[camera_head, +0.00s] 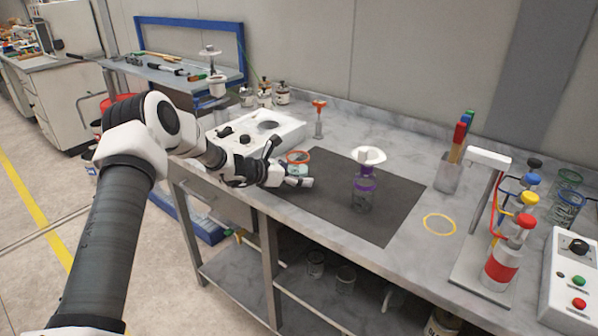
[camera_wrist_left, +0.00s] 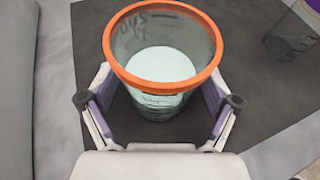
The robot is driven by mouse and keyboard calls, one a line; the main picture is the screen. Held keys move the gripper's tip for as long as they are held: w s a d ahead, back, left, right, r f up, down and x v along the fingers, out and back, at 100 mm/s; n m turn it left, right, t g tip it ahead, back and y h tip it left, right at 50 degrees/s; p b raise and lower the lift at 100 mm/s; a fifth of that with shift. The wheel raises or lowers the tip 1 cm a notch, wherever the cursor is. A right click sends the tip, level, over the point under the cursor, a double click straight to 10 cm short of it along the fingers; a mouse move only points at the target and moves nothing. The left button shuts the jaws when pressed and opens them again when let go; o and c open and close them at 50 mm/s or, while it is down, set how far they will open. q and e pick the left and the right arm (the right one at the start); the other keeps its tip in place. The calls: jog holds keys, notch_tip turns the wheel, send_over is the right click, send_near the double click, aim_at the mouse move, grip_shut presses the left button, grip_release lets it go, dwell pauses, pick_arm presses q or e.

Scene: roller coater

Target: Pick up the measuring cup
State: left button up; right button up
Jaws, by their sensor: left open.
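The measuring cup (camera_head: 298,157) is a clear cup with an orange rim, standing upright on the dark mat (camera_head: 400,190) near its left end. In the left wrist view the cup (camera_wrist_left: 160,90) shows from above, with pale contents or a pale bottom inside. My left gripper (camera_head: 290,166) is open, with one finger on each side of the cup. In the left wrist view gaps show between the fingers and the cup wall, though the rim hides part of the lower body. My right gripper is not in view.
A purple-collared bottle with a white funnel (camera_head: 368,157) stands on the mat to the right. A white device (camera_head: 262,133) sits behind my left gripper. A yellow ring (camera_head: 439,223) and a stand with a red-banded container (camera_head: 501,268) are farther right.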

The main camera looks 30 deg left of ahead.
aim_at(289, 162)
pick_arm(q)
jog(key=shift+s+a, duration=0.1)
jog(key=shift+s, duration=0.05)
jog(key=shift+s+r, duration=0.1)
jog(key=c, duration=1.4)
jog(key=shift+o, duration=0.2)
jog(key=shift+w+r, duration=0.2)
jog(key=shift+r, duration=0.45)
notch_tip(289, 162, up, 2)
jog(key=shift+s+r+b, duration=0.15)
jog(key=shift+b, duration=0.2)
jog(key=s, duration=0.7)
jog(key=s+r+b, duration=0.1)
jog(key=s, duration=0.3)
jog(key=shift+d+r, duration=0.1)
jog(key=shift+d, duration=0.2)
jog(key=shift+s+d+p, duration=0.1)
jog(key=shift+s+p, duration=2.05)
jog(key=shift+s, duration=0.3)
